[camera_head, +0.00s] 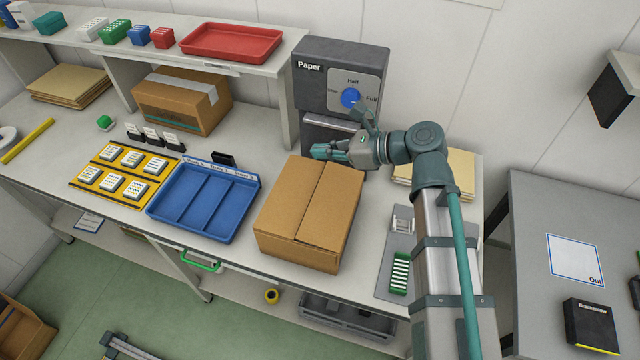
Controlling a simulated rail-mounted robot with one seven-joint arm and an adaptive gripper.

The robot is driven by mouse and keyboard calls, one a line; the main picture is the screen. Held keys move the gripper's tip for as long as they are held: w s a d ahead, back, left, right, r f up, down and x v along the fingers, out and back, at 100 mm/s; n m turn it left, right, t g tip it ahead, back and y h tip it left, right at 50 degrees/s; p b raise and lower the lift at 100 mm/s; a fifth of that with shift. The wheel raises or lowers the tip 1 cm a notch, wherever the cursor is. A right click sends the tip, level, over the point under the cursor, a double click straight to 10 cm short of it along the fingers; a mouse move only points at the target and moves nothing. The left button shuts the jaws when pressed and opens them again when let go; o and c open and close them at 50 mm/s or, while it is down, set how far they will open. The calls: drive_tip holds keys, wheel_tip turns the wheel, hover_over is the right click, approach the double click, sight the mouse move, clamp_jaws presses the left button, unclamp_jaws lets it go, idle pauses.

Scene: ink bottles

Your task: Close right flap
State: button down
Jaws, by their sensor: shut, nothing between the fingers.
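The cardboard box (285,247) stands on the workbench in the middle of the view. Its left flap (289,199) and right flap (333,205) both lie about flat over the top, meeting along a seam. A dark line shows along the seam; I cannot tell whether the right flap is slightly raised. No box contents show. My gripper (316,152) is shut and empty at the far edge of the box, near the far end of the seam, pointing left. I cannot tell whether it touches the cardboard.
A blue divided tray (250,208) sits close left of the box. The grey paper dispenser (309,91) stands behind it. A grey holder with a green-and-white block (399,273) lies to the right. A taped carton (158,112) stands back left.

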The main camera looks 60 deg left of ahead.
drive_tip(key=w+f+n+b, duration=0.1)
drive_tip(key=w+b, duration=0.1)
drive_tip(key=n+t+h+b, duration=0.1)
drive_tip(key=n+t+h, duration=0.15)
drive_tip(key=n, duration=3.25)
hover_over(322, 199)
drive_tip(key=shift+g, duration=0.35)
wheel_tip(322, 199, down, 9)
drive_tip(key=shift+a, duration=0.15)
wheel_tip(322, 199, down, 2)
drive_tip(key=shift+f, duration=0.1)
drive_tip(key=shift+f+p, duration=0.45)
drive_tip(key=shift+f, duration=0.45)
